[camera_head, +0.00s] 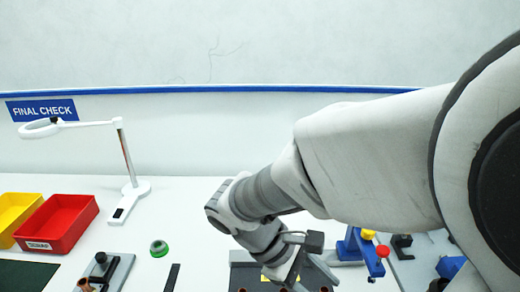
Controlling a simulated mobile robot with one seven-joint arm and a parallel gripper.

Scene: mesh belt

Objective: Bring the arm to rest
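My arm reaches in from the right side of the head view and bends down over the white bench. My gripper (318,275) is near the bottom edge of the picture, above a dark grey plate (243,276) with copper-coloured round pieces. Its fingers are small, angled and partly cut by the frame edge. I cannot tell whether they are open, shut, or touching anything.
A red bin (58,224) and a yellow bin (15,212) stand at left, near a white magnifier lamp (130,190). A green round piece (159,248) and a black clamp fixture (104,272) lie on the bench. A blue device (360,250) stands right of the gripper.

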